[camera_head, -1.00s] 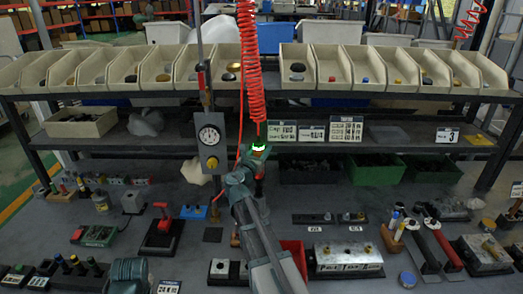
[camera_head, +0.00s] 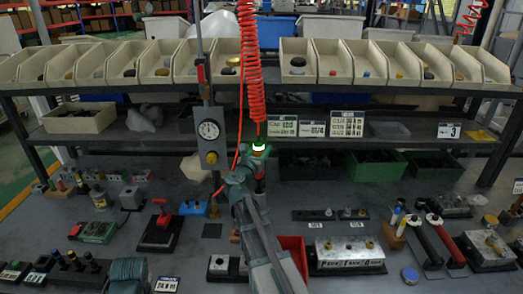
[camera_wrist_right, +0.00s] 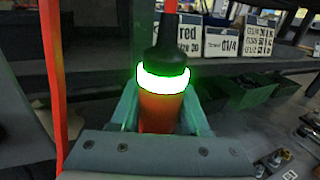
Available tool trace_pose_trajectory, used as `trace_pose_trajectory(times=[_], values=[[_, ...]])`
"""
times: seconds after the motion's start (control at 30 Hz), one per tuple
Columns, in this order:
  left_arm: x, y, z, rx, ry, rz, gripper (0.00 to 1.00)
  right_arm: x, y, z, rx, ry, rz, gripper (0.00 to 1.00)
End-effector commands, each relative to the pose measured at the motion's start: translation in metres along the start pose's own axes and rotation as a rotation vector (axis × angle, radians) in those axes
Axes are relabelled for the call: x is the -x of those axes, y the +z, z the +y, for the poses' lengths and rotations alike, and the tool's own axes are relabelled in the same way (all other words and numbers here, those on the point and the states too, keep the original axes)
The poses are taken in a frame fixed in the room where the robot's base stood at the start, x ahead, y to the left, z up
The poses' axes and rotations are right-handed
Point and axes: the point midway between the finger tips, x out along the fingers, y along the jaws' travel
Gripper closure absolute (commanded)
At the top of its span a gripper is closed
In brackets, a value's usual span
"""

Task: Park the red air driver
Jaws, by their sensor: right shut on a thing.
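The red air driver (camera_wrist_right: 160,112) stands upright in the right wrist view, with a glowing green ring and a black top. My right gripper (camera_wrist_right: 160,122) is shut on its red body, a finger on each side. In the head view the driver (camera_head: 259,149) shows mostly as its lit green ring, under a red coiled hose (camera_head: 250,75). My right gripper (camera_head: 256,168) holds it above the bench. My own arm hides much of the driver's lower part and the bench below it.
A gauge on a post (camera_head: 209,131) stands just left of the driver. A red bin (camera_head: 293,252) and a silver valve block (camera_head: 347,251) lie to the right of my arm. Green bins (camera_head: 376,166) sit under the shelf. A thin red hose hangs left of the driver.

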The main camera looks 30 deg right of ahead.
Motion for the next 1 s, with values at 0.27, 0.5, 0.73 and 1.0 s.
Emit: trace_pose_trajectory(times=[0.27, 0.5, 0.73, 1.0], values=[[-0.007, 0.000, 0.001, 0.000, 0.000, 0.000, 0.25, 0.000, -0.007, 0.000, 0.001, 0.000, -0.001, 1.00], [-0.012, -0.001, 0.001, 0.000, 0.000, 0.000, 0.25, 0.000, -0.012, 0.000, 0.001, 0.000, -0.001, 1.00], [-0.017, -0.001, 0.002, 0.000, 0.000, 0.000, 0.25, 0.000, -0.017, 0.000, 0.001, 0.000, -0.001, 1.00], [-0.023, -0.001, 0.002, 0.000, 0.000, 0.000, 0.25, 0.000, -0.023, 0.000, 0.001, 0.000, -0.001, 1.00]])
